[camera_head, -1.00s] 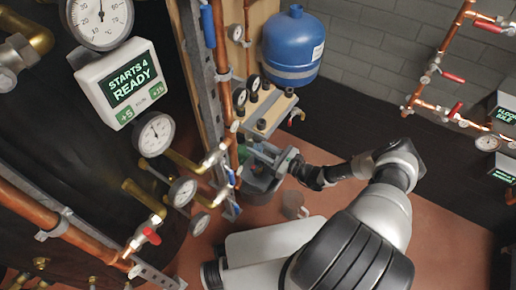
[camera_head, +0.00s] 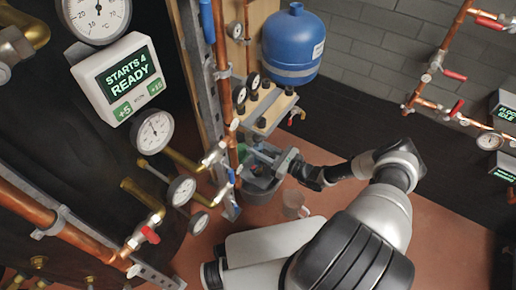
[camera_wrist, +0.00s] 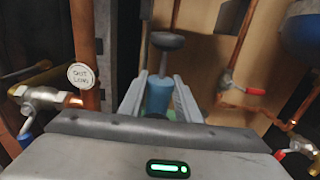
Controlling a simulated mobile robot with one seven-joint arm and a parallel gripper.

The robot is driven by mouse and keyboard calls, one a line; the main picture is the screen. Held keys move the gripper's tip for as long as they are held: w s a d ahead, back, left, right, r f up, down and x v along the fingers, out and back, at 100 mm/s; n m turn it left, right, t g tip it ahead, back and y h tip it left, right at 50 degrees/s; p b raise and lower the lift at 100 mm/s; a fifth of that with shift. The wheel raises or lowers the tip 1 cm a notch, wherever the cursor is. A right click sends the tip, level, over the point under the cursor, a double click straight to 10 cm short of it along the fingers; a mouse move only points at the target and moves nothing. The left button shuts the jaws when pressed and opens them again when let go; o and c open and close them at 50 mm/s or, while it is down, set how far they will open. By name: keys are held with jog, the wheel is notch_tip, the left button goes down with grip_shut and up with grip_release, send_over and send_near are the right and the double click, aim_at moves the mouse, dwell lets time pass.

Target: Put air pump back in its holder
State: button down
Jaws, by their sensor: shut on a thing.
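In the head view my gripper (camera_head: 272,160) is low beside the wooden panel, just above a dark grey bucket-like container (camera_head: 262,188). The pump is mostly hidden there. I cannot tell which part is its holder, or whether the pump touches it.
A blue tank (camera_head: 293,42) stands above a shelf with gauges (camera_head: 268,108). Copper pipes with red and blue valves run close by on the left. A clear cup (camera_head: 295,203) stands on the red floor. Open floor lies to the right.

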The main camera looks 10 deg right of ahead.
jog(key=shift+f+b, duration=0.7)
jog(key=shift+f, duration=0.1)
dwell(1.0)
jog(key=c, duration=1.2)
grip_release()
jog(key=shift+f, duration=0.15)
jog(key=shift+s+d, duration=0.1)
jog(key=shift+v, duration=4.15)
